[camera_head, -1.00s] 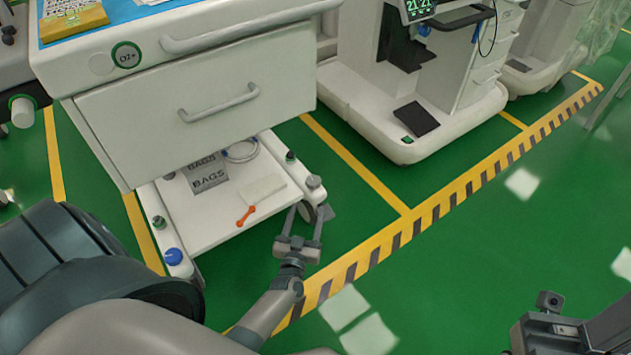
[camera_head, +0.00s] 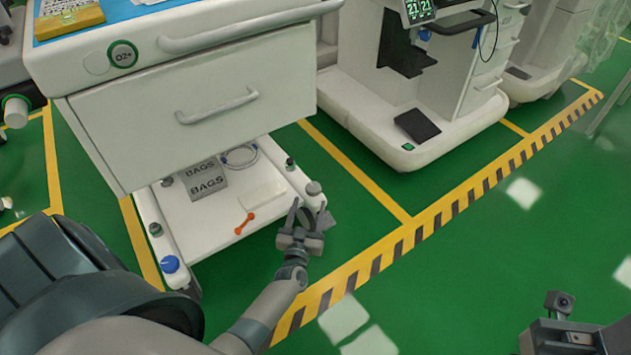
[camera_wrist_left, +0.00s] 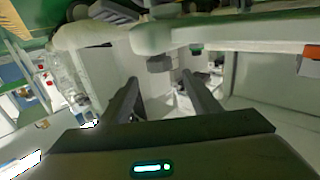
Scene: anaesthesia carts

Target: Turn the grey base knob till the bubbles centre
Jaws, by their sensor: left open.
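The grey base knob (camera_head: 313,188) sits on the front right corner of the white cart base (camera_head: 215,235). My left gripper (camera_head: 309,208) is open just in front of this corner, its fingers pointing at the knob. Whether they touch it I cannot tell. In the left wrist view the two dark fingers (camera_wrist_left: 163,92) stand apart, with pale cart surfaces beyond them. The bubbles cannot be made out in any view. My right gripper's fingers are not in view.
A blue knob (camera_head: 170,264) is on the base's front left corner. An orange tool (camera_head: 244,223) and a grey BAGS box (camera_head: 206,180) lie on the base shelf. The drawer (camera_head: 200,110) overhangs it. Green floor is free to the right.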

